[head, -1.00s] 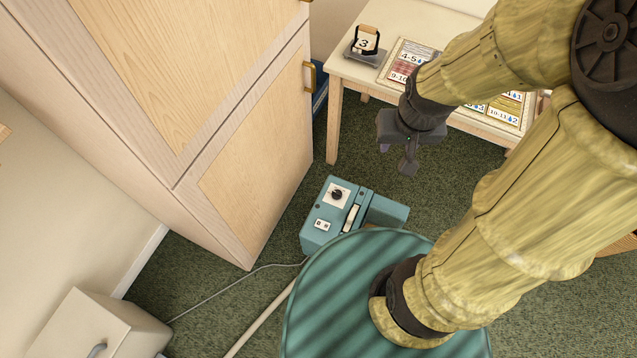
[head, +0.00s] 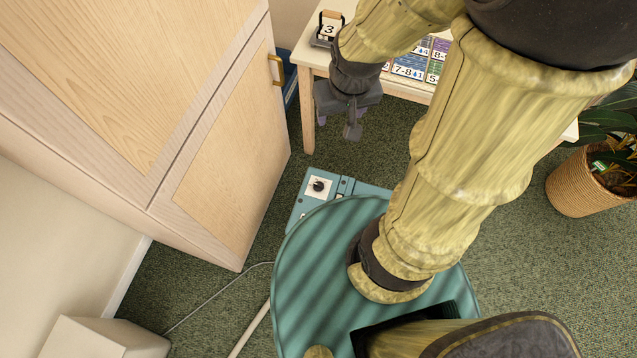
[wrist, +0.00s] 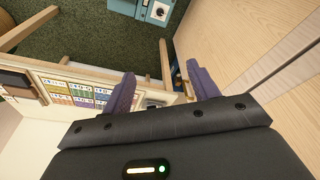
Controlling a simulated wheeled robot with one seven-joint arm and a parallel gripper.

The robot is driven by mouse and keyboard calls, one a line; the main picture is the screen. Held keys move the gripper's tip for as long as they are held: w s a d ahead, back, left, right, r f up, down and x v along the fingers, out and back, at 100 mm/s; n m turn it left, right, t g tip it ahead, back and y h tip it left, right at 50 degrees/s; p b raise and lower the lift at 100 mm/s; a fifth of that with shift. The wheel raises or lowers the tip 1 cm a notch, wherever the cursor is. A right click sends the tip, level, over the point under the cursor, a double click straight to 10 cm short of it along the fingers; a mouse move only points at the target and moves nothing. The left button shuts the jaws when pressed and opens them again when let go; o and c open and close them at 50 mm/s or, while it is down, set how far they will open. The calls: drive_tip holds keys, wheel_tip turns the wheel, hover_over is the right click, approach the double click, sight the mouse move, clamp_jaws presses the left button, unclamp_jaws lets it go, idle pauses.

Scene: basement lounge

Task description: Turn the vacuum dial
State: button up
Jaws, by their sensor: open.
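The vacuum (head: 298,206) is a teal box on the green carpet, partly hidden behind my own round teal base in the head view. Its black dial (head: 318,186) sits on a white square plate on top. In the wrist view the dial (wrist: 159,12) shows at the top edge on the teal vacuum (wrist: 141,11). My gripper (head: 338,126) is open and empty, in the air above the carpet in front of the table. It is apart from the dial, farther back and a little right of it. Its two purple fingers also show in the wrist view (wrist: 163,88).
A pale wooden cabinet (head: 228,165) stands close on the left. A white table (head: 308,110) with a number flip calendar (head: 329,28) and printed cards (head: 410,68) is behind my gripper. A potted plant (head: 583,183) stands at right. A cable (head: 215,300) crosses the carpet.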

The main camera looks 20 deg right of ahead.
sight(319, 185)
drive_tip(key=w+f+m+g+b, duration=0.1)
drive_tip(key=w+f+b, duration=0.4)
drive_tip(key=f+b, duration=0.9)
drive_tip(key=w+f+m+b, duration=0.3)
drive_tip(key=w+f+b, duration=0.3)
drive_tip(key=f+b, duration=0.8)
drive_tip(key=w+f+m+g+b, duration=0.1)
drive_tip(key=w+f+b, duration=0.4)
drive_tip(key=f+b, duration=0.9)
wheel_tip(319, 185, down, 10)
drive_tip(key=shift+w+f+m+g, duration=0.1)
drive_tip(key=shift+w+m+g, duration=0.15)
drive_tip(key=shift+m, duration=0.45)
drive_tip(key=shift+s+a+f, duration=0.1)
wheel_tip(319, 185, down, 17)
drive_tip(key=b, duration=0.8)
drive_tip(key=shift+f, duration=0.15)
drive_tip(key=shift+c, duration=0.4)
drive_tip(key=c, duration=0.9)
